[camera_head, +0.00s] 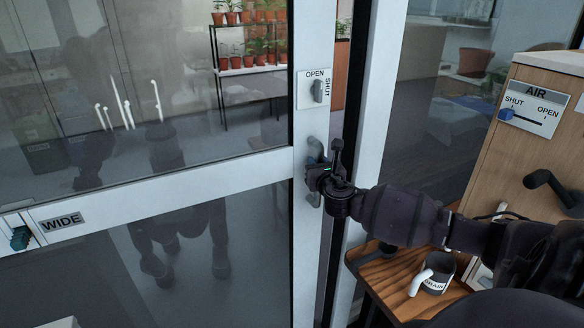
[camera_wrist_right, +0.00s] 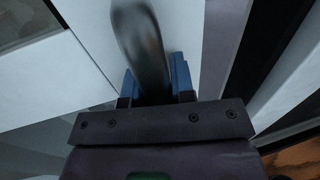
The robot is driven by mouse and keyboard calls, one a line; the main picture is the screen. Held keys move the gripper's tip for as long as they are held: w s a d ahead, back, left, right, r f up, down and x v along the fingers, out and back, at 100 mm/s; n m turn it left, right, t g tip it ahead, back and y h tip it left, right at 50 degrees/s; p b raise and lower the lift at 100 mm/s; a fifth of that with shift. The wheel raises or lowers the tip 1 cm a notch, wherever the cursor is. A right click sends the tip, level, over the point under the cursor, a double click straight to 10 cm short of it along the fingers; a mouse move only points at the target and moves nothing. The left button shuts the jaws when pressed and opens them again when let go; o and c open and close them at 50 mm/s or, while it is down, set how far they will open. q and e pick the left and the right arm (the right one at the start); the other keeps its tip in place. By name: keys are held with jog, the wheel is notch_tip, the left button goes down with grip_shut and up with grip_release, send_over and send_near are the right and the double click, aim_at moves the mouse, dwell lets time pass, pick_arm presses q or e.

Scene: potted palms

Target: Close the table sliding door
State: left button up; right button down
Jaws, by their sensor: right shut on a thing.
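A large glass sliding door with a pale frame (camera_head: 210,180) fills the left and middle of the head view. My right gripper (camera_head: 318,175) is at the handle. In the right wrist view, its blue fingers (camera_wrist_right: 155,78) are either side of the dark handle bar (camera_wrist_right: 140,40), shut on it. My left gripper is not in view.
A label WIDE (camera_head: 62,220) and a teal knob (camera_head: 20,238) are on the door's crossbar. At right are a wooden cabinet with an AIR slider panel (camera_head: 535,107) and a low wooden table (camera_head: 390,275) with a mug marked DRAIN (camera_head: 438,272). Potted plants stand behind the glass.

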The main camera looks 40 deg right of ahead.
jog(key=s+d, duration=0.1)
jog(key=d, duration=0.5)
jog(key=shift+s+d, duration=0.2)
jog(key=shift+s, duration=0.05)
jog(key=shift+r, duration=0.1)
jog(key=c, duration=1.3)
grip_release()
jog(key=shift+c, duration=0.2)
jog(key=o, duration=0.4)
jog(key=shift+d, duration=0.2)
jog(key=shift+a, duration=0.1)
jog(key=shift+a, duration=0.1)
jog(key=v, duration=1)
jog(key=shift+s, duration=0.45)
